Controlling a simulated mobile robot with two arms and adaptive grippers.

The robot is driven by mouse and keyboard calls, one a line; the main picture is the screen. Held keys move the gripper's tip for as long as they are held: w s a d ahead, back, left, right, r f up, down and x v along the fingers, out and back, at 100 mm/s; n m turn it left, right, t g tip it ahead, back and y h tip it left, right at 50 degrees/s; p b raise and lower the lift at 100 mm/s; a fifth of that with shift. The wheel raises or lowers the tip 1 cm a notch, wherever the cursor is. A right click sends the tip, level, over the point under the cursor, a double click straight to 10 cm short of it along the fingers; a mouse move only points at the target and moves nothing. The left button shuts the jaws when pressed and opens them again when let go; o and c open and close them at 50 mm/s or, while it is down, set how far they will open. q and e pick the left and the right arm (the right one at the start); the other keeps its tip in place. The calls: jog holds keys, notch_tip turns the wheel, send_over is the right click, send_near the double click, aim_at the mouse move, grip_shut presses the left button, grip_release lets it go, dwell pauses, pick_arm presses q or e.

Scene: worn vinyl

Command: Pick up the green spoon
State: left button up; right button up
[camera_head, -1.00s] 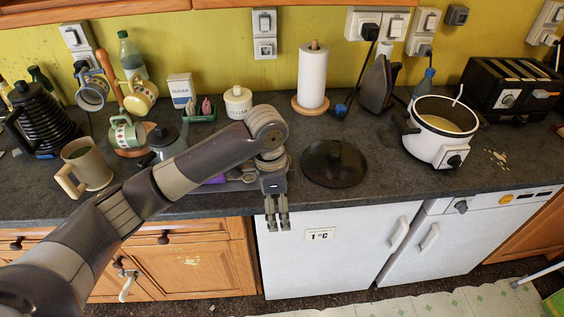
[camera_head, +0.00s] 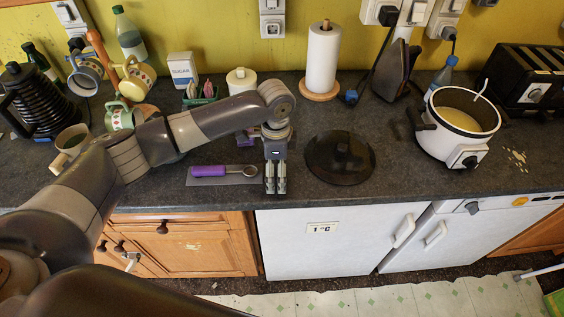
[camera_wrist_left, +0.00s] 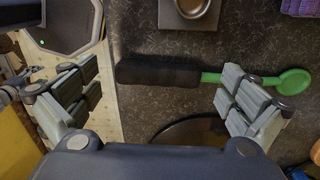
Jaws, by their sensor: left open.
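The green spoon has a black handle (camera_wrist_left: 160,73) and a green shaft and bowl (camera_wrist_left: 293,82). In the left wrist view it lies across the dark worktop near the counter edge. My left gripper (camera_wrist_left: 163,90) is open, with the black handle showing between its fingers. The right-hand finger in that picture covers part of the green shaft. In the head view my left gripper (camera_head: 275,186) points down over the worktop's front part, and I cannot make out the spoon there. My right gripper is not in view.
A purple-handled scoop (camera_head: 209,171) lies on a grey mat (camera_head: 240,180) left of the gripper. A dark round lid (camera_head: 340,158) lies close to its right. A white pot (camera_head: 457,125) stands farther right. Mugs and a dark press (camera_head: 38,100) crowd the left.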

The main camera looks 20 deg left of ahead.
pick_arm(q)
notch_tip(320, 180, down, 2)
jog(key=shift+s, duration=0.15)
jog(key=shift+f+p, duration=0.3)
jog(key=shift+f, duration=0.1)
jog(key=shift+c, duration=0.8)
jog(key=c, duration=0.7)
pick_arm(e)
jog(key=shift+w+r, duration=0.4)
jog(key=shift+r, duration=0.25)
